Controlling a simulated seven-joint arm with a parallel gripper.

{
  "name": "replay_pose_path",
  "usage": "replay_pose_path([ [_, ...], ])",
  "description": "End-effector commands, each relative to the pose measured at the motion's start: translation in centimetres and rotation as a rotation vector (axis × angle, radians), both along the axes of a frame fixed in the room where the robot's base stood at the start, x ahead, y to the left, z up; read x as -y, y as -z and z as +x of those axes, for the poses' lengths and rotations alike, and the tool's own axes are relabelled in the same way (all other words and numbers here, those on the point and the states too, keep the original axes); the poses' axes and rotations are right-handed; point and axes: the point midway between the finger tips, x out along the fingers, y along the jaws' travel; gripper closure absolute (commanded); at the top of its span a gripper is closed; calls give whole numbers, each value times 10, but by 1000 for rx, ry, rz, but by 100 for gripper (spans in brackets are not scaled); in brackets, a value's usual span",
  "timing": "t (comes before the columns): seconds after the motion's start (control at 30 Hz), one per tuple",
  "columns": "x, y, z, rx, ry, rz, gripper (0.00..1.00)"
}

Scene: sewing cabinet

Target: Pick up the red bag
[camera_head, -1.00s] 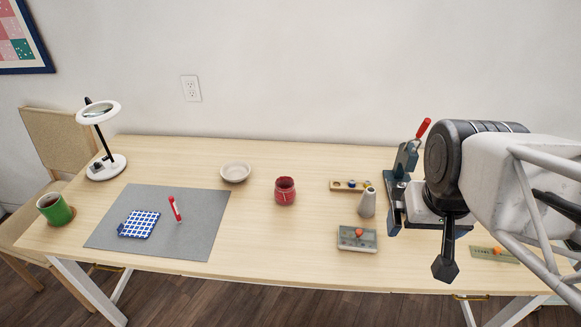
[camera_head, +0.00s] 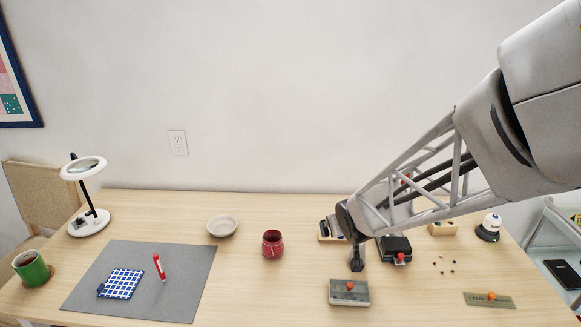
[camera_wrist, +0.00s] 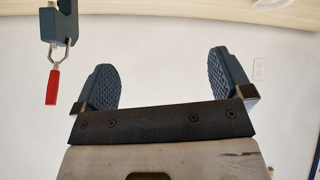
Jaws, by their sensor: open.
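A small dark red bag (camera_head: 273,244), round with an open top, stands on the table in the head view, right of the grey mat. My gripper (camera_head: 357,260) is to the right of the bag and apart from it, partly hidden behind my own arm. In the wrist view my gripper (camera_wrist: 163,72) has its two ridged fingers wide apart with nothing between them. The bag does not show in the wrist view, which faces the wall.
A grey mat (camera_head: 190,284) with a blue checked pad (camera_head: 121,284) and a red pen (camera_head: 158,266) lies left. A grey box (camera_head: 349,292) stands in front right. The table directly in front of the bag is clear.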

Motion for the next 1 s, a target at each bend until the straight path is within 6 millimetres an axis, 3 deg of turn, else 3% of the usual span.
replay_pose_path([
  [0.2, -38, 42, 39, 95, -113, 45, 2],
  [0.5, -95, 99, 71, 216, -273, 150, 2],
  [0.73, -133, 139, 79, 282, -378, 245, 2],
  [1.0, -151, 156, 79, 315, -429, 297, 2],
])
